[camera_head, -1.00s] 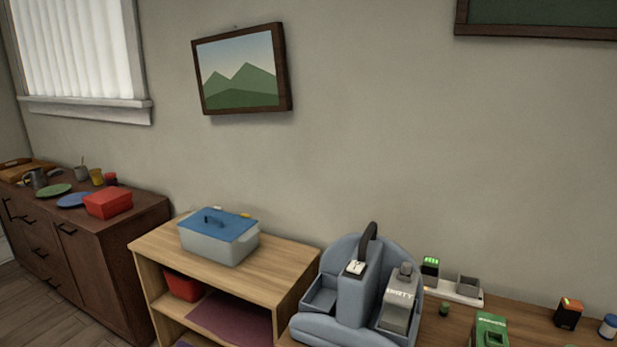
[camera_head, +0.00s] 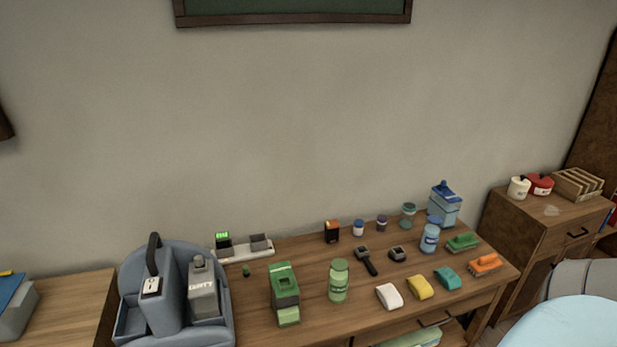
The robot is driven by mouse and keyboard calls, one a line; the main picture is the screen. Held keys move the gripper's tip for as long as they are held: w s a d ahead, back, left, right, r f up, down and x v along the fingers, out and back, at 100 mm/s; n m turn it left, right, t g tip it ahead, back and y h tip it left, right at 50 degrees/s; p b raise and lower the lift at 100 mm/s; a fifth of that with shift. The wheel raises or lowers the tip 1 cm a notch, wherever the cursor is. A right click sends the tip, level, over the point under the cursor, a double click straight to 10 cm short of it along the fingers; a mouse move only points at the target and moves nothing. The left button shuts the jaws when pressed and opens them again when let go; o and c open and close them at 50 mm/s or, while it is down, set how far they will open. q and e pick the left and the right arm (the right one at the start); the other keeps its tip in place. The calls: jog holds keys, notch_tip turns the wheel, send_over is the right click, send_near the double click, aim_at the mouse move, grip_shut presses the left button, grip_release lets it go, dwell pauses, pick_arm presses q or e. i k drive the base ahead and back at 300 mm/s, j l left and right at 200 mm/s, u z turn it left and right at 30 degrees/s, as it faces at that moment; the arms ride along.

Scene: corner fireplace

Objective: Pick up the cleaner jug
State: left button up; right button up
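A blue jug (camera_head: 444,204) with a darker blue cap or handle on top stands upright at the back right of the wooden table (camera_head: 330,252); it looks most like the cleaner jug, but its label is too small to read. A blue-and-white bottle (camera_head: 429,238) stands just in front of it. A green box-shaped container (camera_head: 285,293) and a green bottle (camera_head: 338,281) stand nearer the front. Neither of my grippers shows in the head view.
A blue-grey machine (camera_head: 158,296) with a grey tank marked "DIRTY" (camera_head: 204,290) stands at the left. Sponges, brushes and small jars are spread around the table. A wooden cabinet (camera_head: 540,222) is at the right. A pale blue rounded surface (camera_head: 570,325) fills the lower right corner.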

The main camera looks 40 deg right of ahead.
aim_at(338, 276)
jog(key=z, duration=1.55)
